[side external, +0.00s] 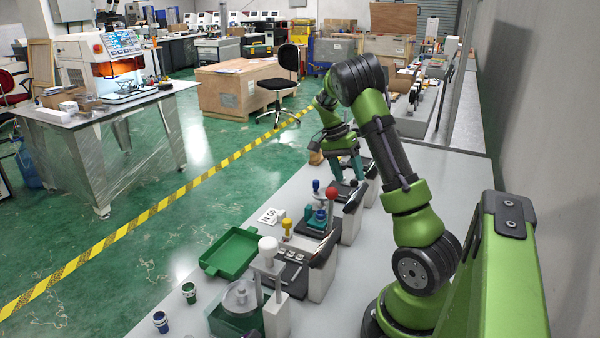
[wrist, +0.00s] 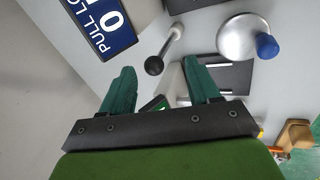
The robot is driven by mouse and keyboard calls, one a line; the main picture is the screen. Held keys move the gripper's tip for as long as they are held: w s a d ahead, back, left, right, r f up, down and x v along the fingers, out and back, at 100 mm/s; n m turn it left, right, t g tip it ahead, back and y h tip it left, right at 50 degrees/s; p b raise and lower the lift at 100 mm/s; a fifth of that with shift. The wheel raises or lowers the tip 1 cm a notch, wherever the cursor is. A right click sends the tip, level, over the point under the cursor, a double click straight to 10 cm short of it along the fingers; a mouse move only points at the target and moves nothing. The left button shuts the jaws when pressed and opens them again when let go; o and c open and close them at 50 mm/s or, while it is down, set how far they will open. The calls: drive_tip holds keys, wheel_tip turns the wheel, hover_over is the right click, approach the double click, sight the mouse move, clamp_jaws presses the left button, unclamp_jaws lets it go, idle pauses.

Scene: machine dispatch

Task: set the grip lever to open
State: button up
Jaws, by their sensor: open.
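In the wrist view, a lever (wrist: 172,42) with a pale metal stem and a black ball knob (wrist: 154,66) stands just beyond the fingertips; I cannot tell for sure that it is the grip lever, or its setting. My gripper (wrist: 160,80) has two teal fingers spread apart with nothing held between them. The knob appears between the fingertip lines, with no clear contact. A blue sign (wrist: 100,25) with white letters, partly reading "PULL LO", is at upper left. In the side external view my gripper (side external: 346,177) points down over the far stations; the lever cannot be made out there.
A silver dome (wrist: 238,38) with a blue knob (wrist: 267,46) is right of the lever. In the side external view, a red-ball lever (side external: 331,194), a green tray (side external: 231,250) and two small cups (side external: 189,292) stand on the bench. The wall is close at right.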

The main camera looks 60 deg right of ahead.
drive_tip(key=v, duration=1.3)
drive_tip(key=w+a+f+n+t, duration=0.2)
drive_tip(key=a+n+t, duration=0.65)
drive_tip(key=a, duration=1.15)
drive_tip(key=s+a+r+n+t+y, duration=0.1)
drive_tip(key=s+a+n, duration=0.2)
drive_tip(key=a, duration=0.5)
drive_tip(key=s+a+r+n+t+y, duration=0.1)
drive_tip(key=s+a+n, duration=0.3)
drive_tip(key=a, duration=0.5)
drive_tip(key=shift+s+t, duration=0.35)
drive_tip(key=shift+t, duration=0.1)
